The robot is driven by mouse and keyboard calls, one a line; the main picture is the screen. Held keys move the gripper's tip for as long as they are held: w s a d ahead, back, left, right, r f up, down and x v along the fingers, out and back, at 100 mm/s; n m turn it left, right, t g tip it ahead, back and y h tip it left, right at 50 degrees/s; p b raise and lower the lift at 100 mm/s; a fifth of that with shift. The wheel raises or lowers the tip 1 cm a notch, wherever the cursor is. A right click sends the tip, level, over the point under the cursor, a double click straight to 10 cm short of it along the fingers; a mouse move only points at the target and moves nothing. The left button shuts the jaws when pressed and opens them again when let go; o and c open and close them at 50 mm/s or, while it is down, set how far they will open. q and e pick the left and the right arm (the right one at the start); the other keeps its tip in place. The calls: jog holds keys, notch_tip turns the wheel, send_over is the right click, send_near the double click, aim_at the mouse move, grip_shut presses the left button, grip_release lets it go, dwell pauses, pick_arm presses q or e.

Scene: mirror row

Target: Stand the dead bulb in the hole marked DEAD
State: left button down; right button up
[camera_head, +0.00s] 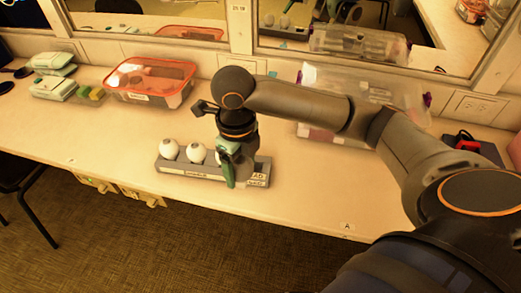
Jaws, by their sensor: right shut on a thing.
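A low grey bulb rack (205,171) stands near the front edge of the counter. Two white bulbs stand upright in it, one at the left end (169,149) and one beside it (197,152). A pale label (257,181) is on the rack's right end, too small to read surely. My right gripper (229,176) has green fingers pointing down at the right part of the rack. It is shut on a bulb that the fingers and wrist almost wholly hide. I cannot tell whether that bulb is in a hole. My left gripper is not in view.
A clear tub with an orange rim (150,97) stands behind at left, with pale packs (53,87) farther left. A clear plastic box (318,105) is behind my right arm. A red and black item (467,143) lies at right. The counter left of the rack is clear.

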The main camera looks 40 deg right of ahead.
jog(key=shift+s+d+f, duration=0.1)
jog(key=shift+s+d, duration=0.05)
jog(key=shift+s, duration=0.35)
jog(key=shift+w+d+f, duration=0.1)
jog(key=shift+d+f, duration=0.1)
jog(key=shift+d, duration=0.05)
jog(key=shift+w+d+f, duration=1.5)
jog(key=shift+w+f, duration=0.1)
jog(key=shift+f, duration=0.5)
jog(key=shift+w+d+f, duration=1.5)
jog(key=shift+w+f, duration=0.15)
jog(key=shift+f, duration=0.45)
jog(key=shift+w+d+f, duration=1.5)
jog(key=shift+w+f, duration=0.1)
jog(key=shift+f, duration=0.5)
jog(key=shift+f, duration=0.1)
jog(key=o, duration=1.1)
notch_tip(320, 180, up, 12)
jog(key=shift+r, duration=0.15)
